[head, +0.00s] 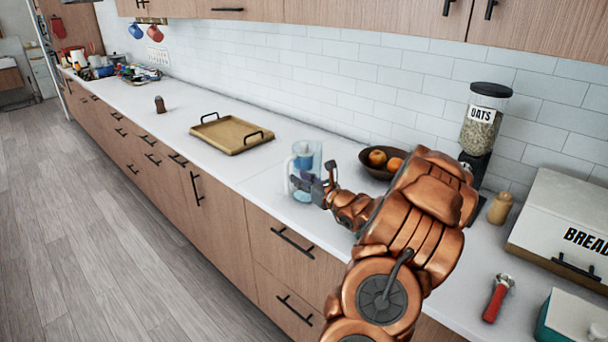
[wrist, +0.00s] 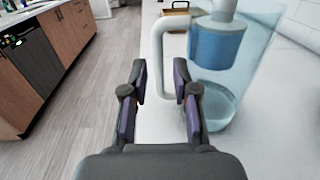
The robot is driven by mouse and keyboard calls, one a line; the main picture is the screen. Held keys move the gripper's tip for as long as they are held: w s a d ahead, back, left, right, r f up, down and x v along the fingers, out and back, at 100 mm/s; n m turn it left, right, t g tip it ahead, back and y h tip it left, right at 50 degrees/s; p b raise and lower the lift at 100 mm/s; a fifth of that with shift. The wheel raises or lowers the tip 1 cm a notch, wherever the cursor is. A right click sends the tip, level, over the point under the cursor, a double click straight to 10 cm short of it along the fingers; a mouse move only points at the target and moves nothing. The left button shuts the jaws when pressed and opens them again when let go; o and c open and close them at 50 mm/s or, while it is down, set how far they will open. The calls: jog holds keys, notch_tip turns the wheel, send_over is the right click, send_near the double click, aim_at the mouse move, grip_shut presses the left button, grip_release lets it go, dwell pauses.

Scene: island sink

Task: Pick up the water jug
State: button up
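The water jug (head: 314,158) is clear, with a blue filter part inside and a white handle on its left side. It stands upright on the white counter near the front edge. In the wrist view the jug (wrist: 240,80) fills the upper right, and its handle (wrist: 158,60) rises ahead of my fingers. My gripper (wrist: 160,82) is open, with a gap between its two fingers. The handle lies beyond and roughly in line with this gap. In the head view my gripper (head: 312,186) is in front of the jug's lower part. I cannot tell whether the right finger touches the jug.
A wooden tray (head: 230,136) with black handles lies left of the jug. A dark fruit bowl (head: 376,172) stands right of it, near the wall. An oats dispenser (head: 482,130), a tan bottle (head: 500,208) and a bread box (head: 565,215) stand farther right. Counter left of the tray is mostly clear.

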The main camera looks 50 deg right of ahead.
aim_at(287, 191)
jog(key=shift+w+d+r+p, duration=0.15)
jog(key=shift+w+p, duration=0.7)
jog(key=shift+w, duration=0.9)
jog(key=shift+w+d+r+p, duration=0.15)
jog(key=shift+w+p, duration=0.7)
jog(key=shift+w, duration=0.9)
jog(key=shift+a, duration=0.1)
grip_shut()
